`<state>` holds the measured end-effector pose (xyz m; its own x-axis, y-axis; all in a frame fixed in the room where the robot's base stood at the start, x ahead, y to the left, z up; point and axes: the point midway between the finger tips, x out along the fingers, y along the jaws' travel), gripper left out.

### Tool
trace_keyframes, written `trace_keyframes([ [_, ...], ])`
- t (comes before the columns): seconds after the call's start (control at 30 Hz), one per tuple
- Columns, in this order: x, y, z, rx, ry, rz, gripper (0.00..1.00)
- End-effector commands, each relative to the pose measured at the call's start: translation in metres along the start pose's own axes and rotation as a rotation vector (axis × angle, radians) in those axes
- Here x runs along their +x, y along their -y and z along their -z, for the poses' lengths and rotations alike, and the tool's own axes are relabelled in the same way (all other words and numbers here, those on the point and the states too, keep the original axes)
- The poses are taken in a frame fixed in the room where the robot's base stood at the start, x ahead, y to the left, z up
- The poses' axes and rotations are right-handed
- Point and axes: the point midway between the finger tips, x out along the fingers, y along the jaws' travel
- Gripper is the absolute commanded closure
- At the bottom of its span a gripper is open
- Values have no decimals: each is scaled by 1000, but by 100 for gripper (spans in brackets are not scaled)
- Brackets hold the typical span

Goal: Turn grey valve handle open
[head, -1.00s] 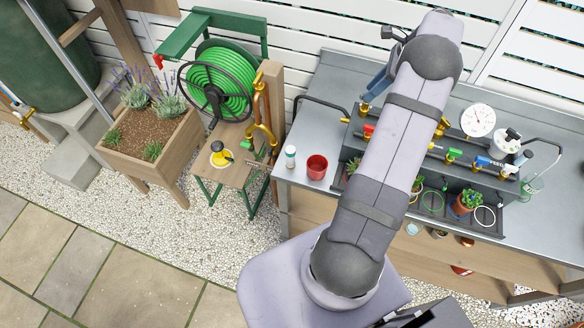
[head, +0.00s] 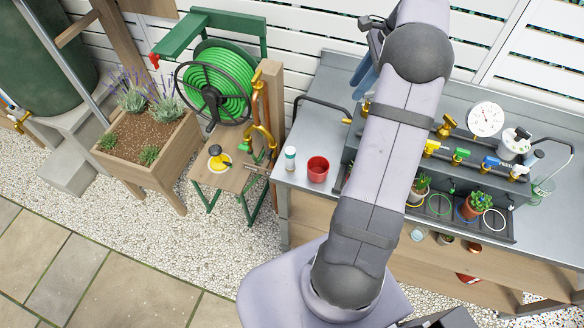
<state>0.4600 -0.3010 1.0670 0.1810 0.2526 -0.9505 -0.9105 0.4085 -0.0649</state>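A row of brass valves sits on the dark manifold on the bench at the right. A yellow handle (head: 431,147), a green handle (head: 461,154) and a blue handle (head: 490,162) show on it. My arm covers the left part of the row, so I cannot pick out the grey handle. My gripper does not show clearly; it seems hidden behind the arm. A blue-grey piece beside the elbow is too covered to identify.
A round white gauge (head: 486,119) stands behind the valves. Potted plants, including one in a terracotta pot (head: 473,207), stand in a dark tray below. A red pot (head: 318,169) and a white bottle (head: 290,159) stand at the bench's left. A green hose reel (head: 217,84) is further left.

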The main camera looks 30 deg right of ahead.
Motion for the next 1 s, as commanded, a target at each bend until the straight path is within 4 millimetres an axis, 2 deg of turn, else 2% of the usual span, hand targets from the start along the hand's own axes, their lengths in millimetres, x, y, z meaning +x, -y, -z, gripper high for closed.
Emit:
trace_keyframes([
  [0.1,17,-8,-16,-90,-14,-17,71],
  [0.47,56,-36,-58,-363,-55,-66,71],
  [1.0,113,-96,-107,-787,-102,-144,71],
])
